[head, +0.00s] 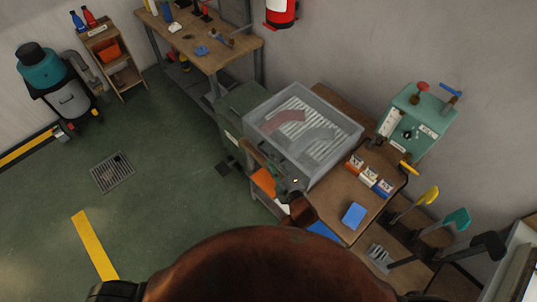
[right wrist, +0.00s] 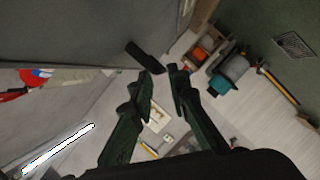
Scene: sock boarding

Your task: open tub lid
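The tub (head: 345,150) is a clear grey box on the wooden bench, with its clear lid (head: 300,100) lying flat over the top. Reddish and pale ribbed shapes show through the lid. My right gripper (head: 284,180) is at the tub's front side, low in the head view and partly hidden by my brown arm. In the right wrist view its two dark green fingers (right wrist: 164,75) are apart with nothing between them. A short dark bar (right wrist: 146,60) shows just beyond the fingertips; I cannot tell whether it belongs to the lid. My left gripper is out of view.
Small boxes (head: 368,177) and a blue block (head: 354,215) lie right of the tub. A green machine (head: 415,125) with levers stands behind them. An orange item (head: 263,182) is beside the gripper. The green floor (head: 165,210) at left is mostly clear.

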